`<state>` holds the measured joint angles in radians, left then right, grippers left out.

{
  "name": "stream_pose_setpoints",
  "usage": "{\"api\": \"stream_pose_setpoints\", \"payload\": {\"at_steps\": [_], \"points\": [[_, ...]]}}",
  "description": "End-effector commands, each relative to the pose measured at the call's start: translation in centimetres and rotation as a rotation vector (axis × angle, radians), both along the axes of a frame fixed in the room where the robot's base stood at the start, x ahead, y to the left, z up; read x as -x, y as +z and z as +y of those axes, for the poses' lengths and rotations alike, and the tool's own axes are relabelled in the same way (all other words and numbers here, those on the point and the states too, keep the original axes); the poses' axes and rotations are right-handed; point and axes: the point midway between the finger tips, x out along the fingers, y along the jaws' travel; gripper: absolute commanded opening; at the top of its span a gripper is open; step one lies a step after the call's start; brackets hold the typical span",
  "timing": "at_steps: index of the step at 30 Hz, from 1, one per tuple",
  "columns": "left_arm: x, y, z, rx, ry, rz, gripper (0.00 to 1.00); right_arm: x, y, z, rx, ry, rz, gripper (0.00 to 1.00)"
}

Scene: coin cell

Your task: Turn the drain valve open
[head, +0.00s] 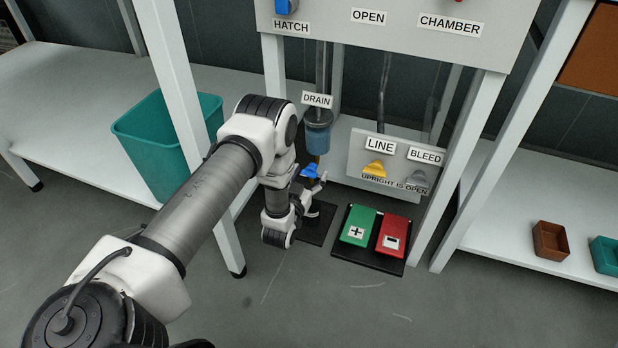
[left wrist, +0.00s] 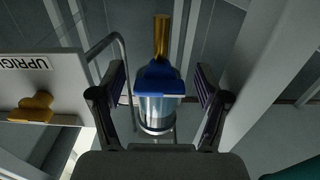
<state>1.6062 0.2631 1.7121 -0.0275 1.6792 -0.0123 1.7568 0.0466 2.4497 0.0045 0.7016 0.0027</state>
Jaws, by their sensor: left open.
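The drain valve's blue handle (head: 310,170) sits below the clear bluish drain bowl (head: 318,136), under the DRAIN label (head: 317,99). My left gripper (head: 316,186) is low beside the handle, its arm coming in from the left. In the left wrist view, the blue handle (left wrist: 160,78) appears between the two open fingers (left wrist: 161,82), with a gap on each side. A brass outlet (left wrist: 162,38) extends from the handle, and the bowl (left wrist: 157,112) lies on its other side. That view is upside down. My right gripper is in neither view.
Right of the drain is a panel with a yellow LINE handle (head: 375,168) and a grey BLEED handle (head: 417,179). Green (head: 358,227) and red (head: 391,236) pedals stand on the floor. A teal bin (head: 160,150) and white frame posts (head: 190,120) are at left.

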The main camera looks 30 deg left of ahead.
Motion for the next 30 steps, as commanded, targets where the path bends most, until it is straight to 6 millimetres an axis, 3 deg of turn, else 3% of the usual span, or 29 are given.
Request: {"api": "stream_pose_setpoints", "payload": {"at_steps": [3,8,9,20,30], "points": [[0.0,0.0,0.0,0.000,0.000,0.001,0.75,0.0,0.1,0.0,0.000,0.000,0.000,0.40],[0.1,0.0,0.0,0.000,0.000,0.001,0.18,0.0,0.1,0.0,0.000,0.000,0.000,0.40],[0.1,0.0,0.0,0.000,0.000,0.001,0.14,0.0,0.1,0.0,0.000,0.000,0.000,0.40],[0.1,0.1,0.0,-0.024,0.000,0.007,0.14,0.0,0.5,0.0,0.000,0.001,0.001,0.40],[0.1,0.5,0.1,-0.193,0.001,0.048,0.14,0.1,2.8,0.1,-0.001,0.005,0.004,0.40]]}}
